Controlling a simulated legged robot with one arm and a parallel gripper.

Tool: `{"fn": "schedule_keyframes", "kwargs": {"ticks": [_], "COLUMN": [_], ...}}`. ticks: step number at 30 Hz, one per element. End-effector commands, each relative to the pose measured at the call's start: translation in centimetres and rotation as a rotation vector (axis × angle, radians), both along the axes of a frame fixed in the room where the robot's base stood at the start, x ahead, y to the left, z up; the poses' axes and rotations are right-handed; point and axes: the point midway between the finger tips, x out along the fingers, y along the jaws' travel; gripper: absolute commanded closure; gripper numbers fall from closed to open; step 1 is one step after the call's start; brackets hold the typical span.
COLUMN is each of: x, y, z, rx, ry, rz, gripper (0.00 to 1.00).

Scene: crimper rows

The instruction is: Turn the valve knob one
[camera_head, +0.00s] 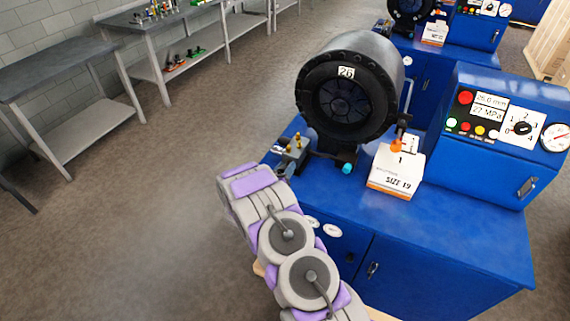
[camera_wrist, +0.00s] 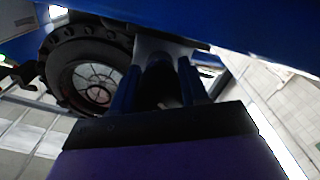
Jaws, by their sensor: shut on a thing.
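A small grey valve block (camera_head: 295,153) with brass fittings sits at the front left corner of the blue machine in the head view. My gripper (camera_head: 285,172) is at its near side, mostly hidden behind my wrist. In the wrist view my gripper (camera_wrist: 160,88) has its two dark blue fingers on either side of a dark round part, which looks like the valve knob (camera_wrist: 160,72). It is shut on that part. The knob's marking and turn angle cannot be read. The control panel has a black selector (camera_head: 522,128) with numbers around it.
The black crimper head (camera_head: 346,92), marked 26, stands just behind the valve. A SIZE 19 box (camera_head: 396,172), an orange part (camera_head: 396,147) and a teal-ended rod (camera_head: 347,168) are to the right. Grey workbenches (camera_head: 50,65) stand left; the floor between is clear.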

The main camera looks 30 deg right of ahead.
Motion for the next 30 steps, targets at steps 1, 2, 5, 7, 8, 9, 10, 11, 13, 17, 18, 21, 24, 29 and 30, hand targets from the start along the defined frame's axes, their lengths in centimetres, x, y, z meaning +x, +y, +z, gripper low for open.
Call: {"fn": "schedule_keyframes", "kwargs": {"ticks": [1, 2, 5, 7, 8, 9, 10, 11, 13, 17, 18, 21, 24, 29, 30], "x": [0.02, 0.03, 0.10, 0.12, 0.12, 0.11, 0.11, 0.10, 0.08, 0.10, 0.11, 0.12, 0.14, 0.17, 0.18], "y": [0.13, 0.13, 0.15, 0.17, 0.17, 0.16, 0.16, 0.16, 0.17, 0.19, 0.20, 0.21, 0.22, 0.24, 0.24], "z": [0.19, 0.23, 0.24, 0.21, 0.17, 0.13, 0.10, 0.07, 0.01, -0.07, -0.08, -0.13, -0.15, -0.18, -0.18], "rx": [-0.022, -0.037, -0.084, -0.113, -0.125, -0.139, -0.150, -0.158, -0.177, -0.203, -0.208, -0.218, -0.221, -0.222, -0.222], "ry": [0.031, 0.050, 0.108, 0.145, 0.160, 0.178, 0.191, 0.204, 0.228, 0.262, 0.269, 0.282, 0.286, 0.288, 0.287], "rz": [0.002, 0.001, 0.002, 0.004, 0.004, 0.004, 0.004, 0.003, 0.003, 0.004, 0.004, 0.005, 0.005, 0.006, 0.006], "gripper": [0.86, 0.86, 0.86, 0.86, 0.86, 0.86, 0.86, 0.86, 0.86, 0.86, 0.86, 0.86, 0.86, 0.86, 0.86]}}
